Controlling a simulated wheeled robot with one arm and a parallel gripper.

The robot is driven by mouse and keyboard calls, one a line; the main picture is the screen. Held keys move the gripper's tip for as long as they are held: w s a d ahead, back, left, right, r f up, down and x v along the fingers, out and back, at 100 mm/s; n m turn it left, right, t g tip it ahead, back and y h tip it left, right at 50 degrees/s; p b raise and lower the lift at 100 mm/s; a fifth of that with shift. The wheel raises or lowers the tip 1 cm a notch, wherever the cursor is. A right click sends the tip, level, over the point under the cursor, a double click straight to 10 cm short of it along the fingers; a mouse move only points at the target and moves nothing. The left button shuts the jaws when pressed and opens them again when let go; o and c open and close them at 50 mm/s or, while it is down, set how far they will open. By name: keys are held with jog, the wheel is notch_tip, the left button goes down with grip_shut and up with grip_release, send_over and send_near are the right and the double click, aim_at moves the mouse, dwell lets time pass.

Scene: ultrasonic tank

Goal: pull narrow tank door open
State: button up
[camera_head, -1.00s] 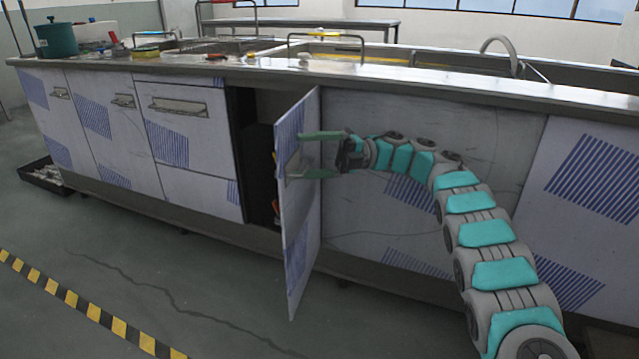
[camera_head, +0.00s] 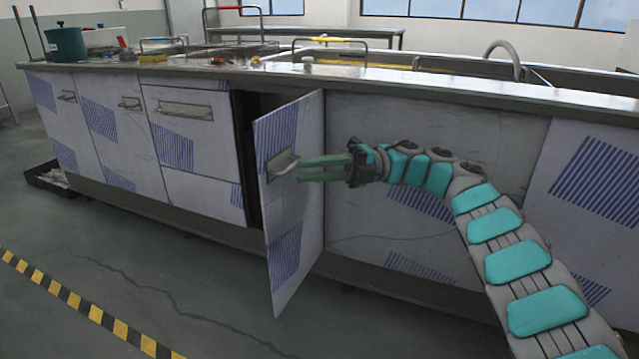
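The narrow tank door (camera_head: 290,215) stands ajar, swung outward from the counter front on its right-hand edge. It is pale with blue striped patches. Its grey bar handle (camera_head: 281,163) sticks out from the upper part of its face. My gripper (camera_head: 298,169) reaches in from the right, level with the handle. Its two green fingers are close together, with a thin gap between them, and their tips are at the handle's outer end. They look shut on it, though the exact contact is too small to see. The dark cabinet opening (camera_head: 243,150) shows left of the door.
The long metal counter (camera_head: 450,93) runs above the door, with sinks, a tap (camera_head: 503,58) and a green pot (camera_head: 66,44) on top. Closed panels flank the opening. A black tray (camera_head: 48,178) lies at the far left. The floor before the door is clear.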

jog(key=shift+s+d+b, duration=0.2)
jog(key=shift+s+b, duration=0.55)
jog(key=shift+b, duration=0.5)
jog(key=shift+s+d+b, duration=0.2)
jog(key=shift+s+b, duration=0.55)
jog(key=shift+b, duration=0.55)
jog(key=shift+s+d+b, duration=0.2)
jog(key=shift+s+b, duration=0.55)
jog(key=shift+b, duration=0.5)
jog(key=shift+r, duration=0.1)
jog(key=shift+c, duration=0.3)
